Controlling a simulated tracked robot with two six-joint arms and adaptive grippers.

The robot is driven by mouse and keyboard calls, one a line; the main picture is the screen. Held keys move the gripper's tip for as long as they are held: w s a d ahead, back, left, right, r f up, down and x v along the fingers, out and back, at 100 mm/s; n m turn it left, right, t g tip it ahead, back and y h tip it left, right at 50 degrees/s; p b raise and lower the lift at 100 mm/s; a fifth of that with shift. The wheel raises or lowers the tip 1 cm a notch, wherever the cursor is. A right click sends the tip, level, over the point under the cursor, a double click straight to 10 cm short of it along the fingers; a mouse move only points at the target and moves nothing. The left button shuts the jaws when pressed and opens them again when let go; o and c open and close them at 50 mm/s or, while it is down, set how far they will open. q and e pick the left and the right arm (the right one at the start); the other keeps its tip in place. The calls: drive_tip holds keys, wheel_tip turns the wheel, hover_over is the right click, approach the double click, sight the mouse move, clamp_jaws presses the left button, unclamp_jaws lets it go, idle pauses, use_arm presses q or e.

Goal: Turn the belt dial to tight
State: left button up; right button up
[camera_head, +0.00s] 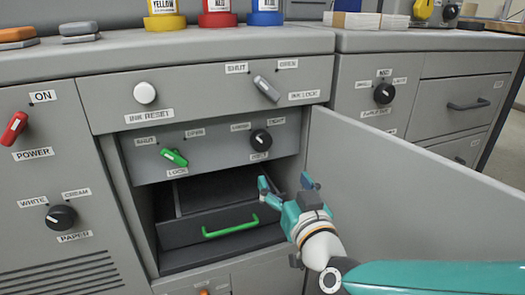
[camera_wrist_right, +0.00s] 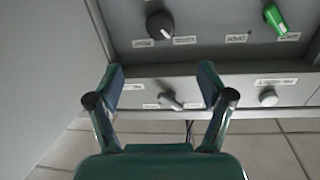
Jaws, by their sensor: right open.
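The belt dial (camera_head: 261,139) is a round black knob on the grey inner panel, right of the green lock lever (camera_head: 174,157). Small labels sit above it on the left and right; the right one seems to read TIGHT. The dial (camera_wrist_right: 160,25) also shows in the right wrist view, beyond the fingertips. My right gripper (camera_head: 286,183) is open and empty, below and slightly right of the dial and apart from it. Its two fingers (camera_wrist_right: 161,72) are spread in the wrist view. My left gripper is not in view.
An open grey door (camera_head: 410,195) stands right of my right gripper. Below the panel is an open compartment with a dark drawer (camera_head: 195,230) and green handle. The ink lock lever (camera_head: 267,90) and ink reset button (camera_head: 145,93) are above. Ink containers (camera_head: 217,12) stand on top.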

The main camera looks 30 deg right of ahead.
drive_tip(key=p, duration=0.7)
approach(262, 145)
drive_tip(key=x, duration=1)
drive_tip(key=shift+s, duration=0.1)
drive_tip(key=shift+c, duration=0.3)
drive_tip(key=c, duration=1.1)
